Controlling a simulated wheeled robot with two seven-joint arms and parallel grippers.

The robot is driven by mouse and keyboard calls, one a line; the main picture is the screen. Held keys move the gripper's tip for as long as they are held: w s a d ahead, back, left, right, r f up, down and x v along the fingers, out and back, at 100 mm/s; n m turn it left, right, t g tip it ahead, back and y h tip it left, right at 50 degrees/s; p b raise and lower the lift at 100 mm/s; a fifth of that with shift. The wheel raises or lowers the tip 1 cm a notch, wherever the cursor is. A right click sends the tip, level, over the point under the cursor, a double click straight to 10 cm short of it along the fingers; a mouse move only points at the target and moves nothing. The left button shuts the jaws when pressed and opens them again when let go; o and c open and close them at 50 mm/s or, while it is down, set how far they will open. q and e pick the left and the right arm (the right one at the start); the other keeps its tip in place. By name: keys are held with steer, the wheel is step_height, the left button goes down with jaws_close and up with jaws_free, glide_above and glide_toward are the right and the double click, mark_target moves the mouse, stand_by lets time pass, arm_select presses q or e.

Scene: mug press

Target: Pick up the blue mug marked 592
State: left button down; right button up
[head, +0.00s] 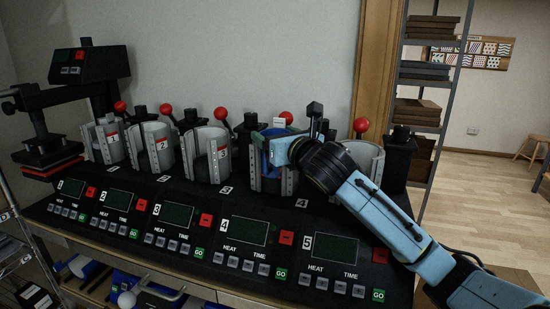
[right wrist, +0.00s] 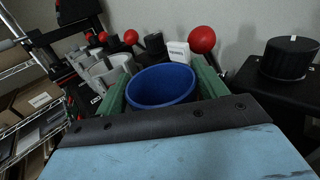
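The blue mug (right wrist: 160,86) shows in the right wrist view with its open rim toward the camera. In the head view part of the blue mug (head: 279,150) shows in the grey press numbered 4 (head: 262,176), partly hidden by my right gripper. The right gripper's green fingers (right wrist: 162,88) lie flush against both sides of the mug. In the head view the right gripper (head: 285,146) reaches in from the right at that press. A small white tag (right wrist: 180,51) stands behind the mug; its marking is too small to read. My left gripper is not in view.
Presses 1 (head: 108,145), 2 (head: 154,149) and 3 (head: 205,155) stand in a row to the left, with red-knobbed levers. Another press (head: 362,156) is behind my right arm. A flat press (head: 47,152) stands far left. Control panels (head: 240,232) line the front.

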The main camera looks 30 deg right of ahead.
steer(key=c, duration=0.7)
steer(key=shift+c, duration=0.6)
steer(key=shift+r, duration=0.15)
